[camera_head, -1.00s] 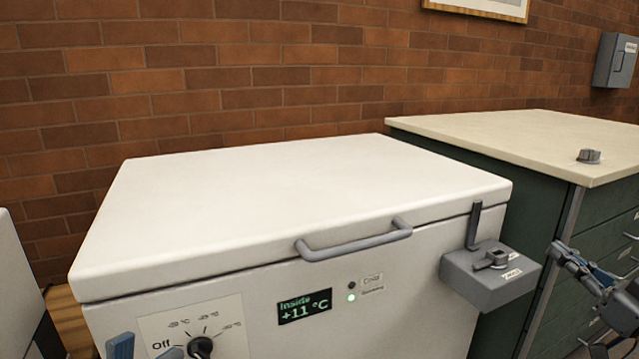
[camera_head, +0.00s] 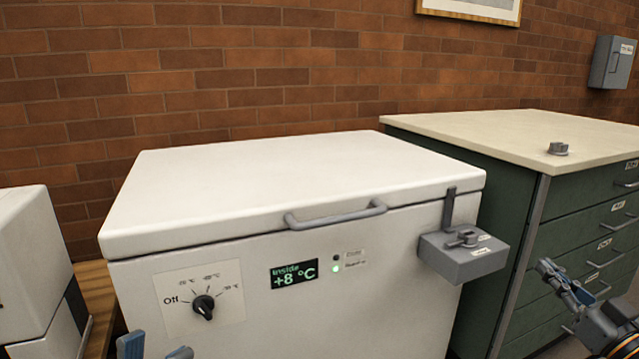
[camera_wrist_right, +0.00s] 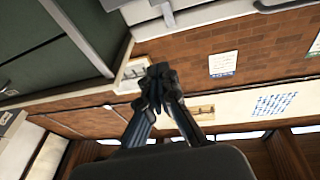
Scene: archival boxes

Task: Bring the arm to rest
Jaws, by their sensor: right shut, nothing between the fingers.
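My right arm enters at the lower right of the head view. Its gripper (camera_head: 546,268) is shut and empty, in front of the green drawer cabinet and apart from it. In the right wrist view the fingertips (camera_wrist_right: 160,78) meet with nothing held. My left gripper (camera_head: 156,350) shows only as two blue fingertips at the bottom left edge. They stand apart with a gap between them, below the freezer's dial. The rest of the left gripper is out of frame.
A white chest freezer (camera_head: 250,190) with its lid shut stands in the middle. It has a bar handle (camera_head: 335,216), a dial (camera_head: 203,306), a display (camera_head: 294,275) reading +8 °C and a grey latch box (camera_head: 463,254). A green drawer cabinet (camera_head: 570,225) stands at right.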

